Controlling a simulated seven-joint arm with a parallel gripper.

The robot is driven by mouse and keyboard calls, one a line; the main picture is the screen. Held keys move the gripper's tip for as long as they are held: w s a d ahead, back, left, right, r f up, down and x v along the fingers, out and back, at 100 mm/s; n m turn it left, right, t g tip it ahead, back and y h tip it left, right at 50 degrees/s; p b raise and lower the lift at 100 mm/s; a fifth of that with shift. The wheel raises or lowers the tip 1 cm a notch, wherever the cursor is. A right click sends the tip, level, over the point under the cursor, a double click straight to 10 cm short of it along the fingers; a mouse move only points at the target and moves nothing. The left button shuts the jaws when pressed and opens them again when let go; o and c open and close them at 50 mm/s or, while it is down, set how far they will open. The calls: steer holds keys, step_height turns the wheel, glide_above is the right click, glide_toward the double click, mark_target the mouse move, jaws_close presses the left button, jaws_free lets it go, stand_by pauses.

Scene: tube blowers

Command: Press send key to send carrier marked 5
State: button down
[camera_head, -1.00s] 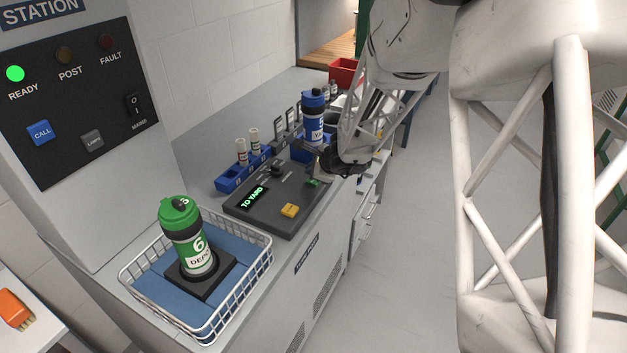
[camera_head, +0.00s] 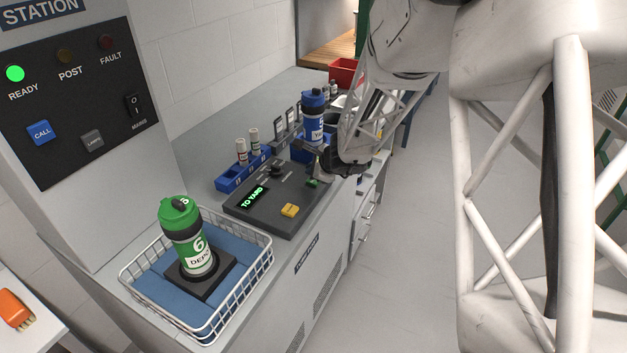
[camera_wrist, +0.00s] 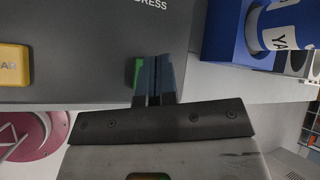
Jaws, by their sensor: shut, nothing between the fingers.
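The dark control panel (camera_head: 265,205) lies on the counter, its green display (camera_head: 253,196) reading "TO YARD". A green key (camera_head: 313,183) sits at the panel's right end. It also shows in the wrist view (camera_wrist: 139,72), mostly hidden behind my fingers. My gripper (camera_wrist: 157,62) is shut and empty, its fingertips over or at this key; I cannot tell if they touch it. In the head view my gripper (camera_head: 319,175) is partly hidden. A blue carrier (camera_head: 313,118) stands upright in a blue holder behind the panel; its number is too small to read surely.
A yellow key (camera_head: 290,210) is on the panel's front part. A green-lidded carrier marked 6 (camera_head: 190,235) stands in a white wire basket (camera_head: 232,296). A blue rack (camera_head: 232,183) with small vials is behind the panel. The green READY lamp (camera_head: 15,73) is lit.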

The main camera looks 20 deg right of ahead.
steer(key=shift+f, duration=0.8)
stand_by(1.3)
steer(key=shift+r, duration=3.35)
steer(key=shift+s, duration=0.1)
